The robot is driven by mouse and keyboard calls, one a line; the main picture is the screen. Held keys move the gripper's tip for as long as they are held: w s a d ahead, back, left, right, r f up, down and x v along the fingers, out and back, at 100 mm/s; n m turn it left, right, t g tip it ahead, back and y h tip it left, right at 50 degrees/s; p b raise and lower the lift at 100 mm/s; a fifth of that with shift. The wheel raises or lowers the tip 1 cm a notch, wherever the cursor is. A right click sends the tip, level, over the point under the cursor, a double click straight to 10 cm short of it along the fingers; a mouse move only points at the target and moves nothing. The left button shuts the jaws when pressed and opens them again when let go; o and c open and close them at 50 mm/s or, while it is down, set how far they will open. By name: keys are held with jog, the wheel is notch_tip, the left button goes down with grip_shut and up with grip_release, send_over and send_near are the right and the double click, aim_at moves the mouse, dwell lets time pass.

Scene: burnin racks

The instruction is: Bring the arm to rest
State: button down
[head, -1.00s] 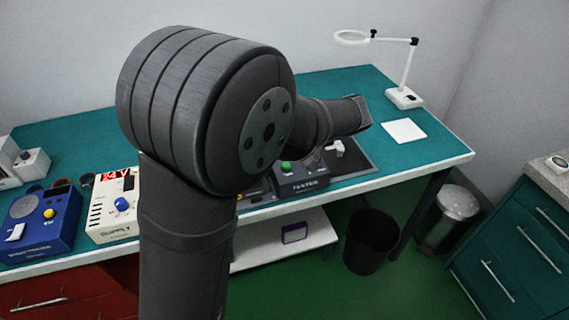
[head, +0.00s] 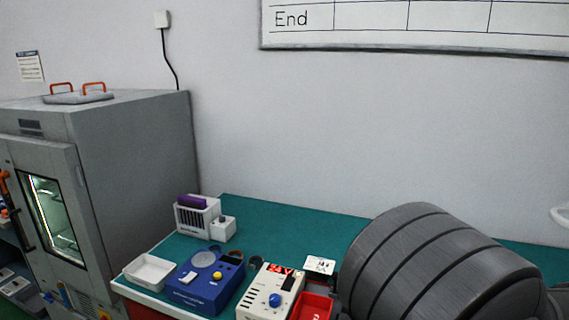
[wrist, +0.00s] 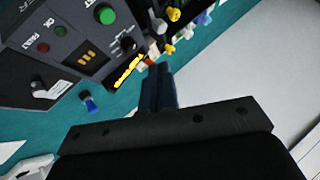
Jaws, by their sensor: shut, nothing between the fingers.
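My gripper (wrist: 158,84) shows in the wrist view with its dark fingers together and nothing between them. It is above the teal bench, beside a dark grey tester box (wrist: 75,45) with a green button, a red button and a black knob. In the head view only a large dark link of my arm shows at the lower right; the gripper is outside that view.
In the wrist view, several small yellow and white connectors (wrist: 172,15) lie beyond the fingertips. In the head view, a blue device (head: 204,285), a cream power supply (head: 262,300), a white tray (head: 149,271) and a red bin (head: 312,308) stand on the bench (head: 290,222). A grey chamber (head: 135,150) stands left.

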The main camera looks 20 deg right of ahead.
jog(key=shift+f, duration=0.1)
notch_tip(320, 180, down, 6)
jog(key=shift+a+r, duration=0.15)
notch_tip(320, 180, up, 6)
jog(key=w+d+n+g+y, duration=0.2)
jog(key=w+d+n+g, duration=0.1)
jog(key=w+d+g, duration=0.4)
jog(key=shift+g, duration=0.7)
jog(key=f, duration=0.5)
jog(key=a+f, duration=0.1)
jog(key=f, duration=0.2)
jog(key=shift+s, duration=0.4)
jog(key=shift+f, duration=0.65)
jog(key=shift+a+f, duration=0.1)
jog(key=shift+f, duration=0.05)
